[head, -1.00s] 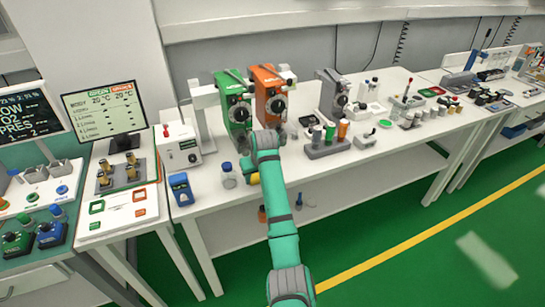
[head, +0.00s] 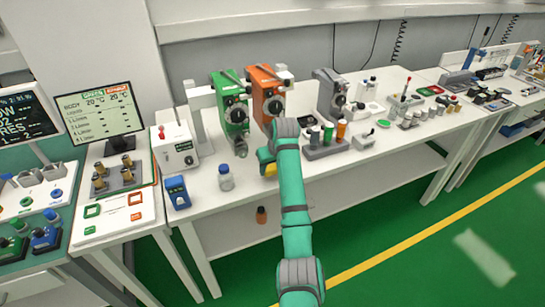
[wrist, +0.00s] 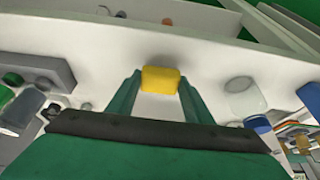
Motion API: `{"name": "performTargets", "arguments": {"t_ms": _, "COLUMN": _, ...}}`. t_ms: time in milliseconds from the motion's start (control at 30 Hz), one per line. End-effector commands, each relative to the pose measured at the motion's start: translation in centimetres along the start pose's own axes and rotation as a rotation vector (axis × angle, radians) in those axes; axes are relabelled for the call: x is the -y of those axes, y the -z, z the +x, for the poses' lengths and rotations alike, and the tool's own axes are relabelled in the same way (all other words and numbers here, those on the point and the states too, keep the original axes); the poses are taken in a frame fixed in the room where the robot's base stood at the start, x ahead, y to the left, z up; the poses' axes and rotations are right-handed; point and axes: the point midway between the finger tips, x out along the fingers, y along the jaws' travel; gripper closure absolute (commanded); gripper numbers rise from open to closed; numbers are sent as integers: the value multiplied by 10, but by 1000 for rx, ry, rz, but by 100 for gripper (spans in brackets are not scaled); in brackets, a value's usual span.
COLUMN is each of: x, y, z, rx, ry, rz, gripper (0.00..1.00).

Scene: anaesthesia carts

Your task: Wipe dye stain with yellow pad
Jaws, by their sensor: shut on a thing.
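The yellow pad (wrist: 160,80) is held between the two green fingers of my gripper (wrist: 157,92) in the wrist view. In the head view my gripper (head: 266,164) is low over the front of the white bench (head: 205,205), and a bit of the yellow pad (head: 270,171) shows below it. I cannot tell whether the pad touches the bench top. No dye stain can be made out in either view; the pad and arm hide part of the bench top.
A clear blue-capped bottle (head: 225,178) and a blue device (head: 177,192) stand left of my gripper. Green (head: 232,112) and orange (head: 267,95) vaporizers stand behind it. A grey rack (head: 325,150) with green and orange bottles is to the right.

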Motion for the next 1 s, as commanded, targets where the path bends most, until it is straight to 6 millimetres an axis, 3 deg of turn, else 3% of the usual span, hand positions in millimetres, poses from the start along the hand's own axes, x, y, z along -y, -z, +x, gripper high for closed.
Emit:
{"name": "performTargets", "arguments": {"t_ms": 533, "x": -2, "y": 18, "z": -46, "rx": -1, "ry": -1, "rz": 2, "gripper": 75}}
{"name": "performTargets", "arguments": {"t_ms": 1000, "x": 2, "y": 21, "z": -49, "rx": 0, "ry": 1, "rz": -2, "gripper": 75}}
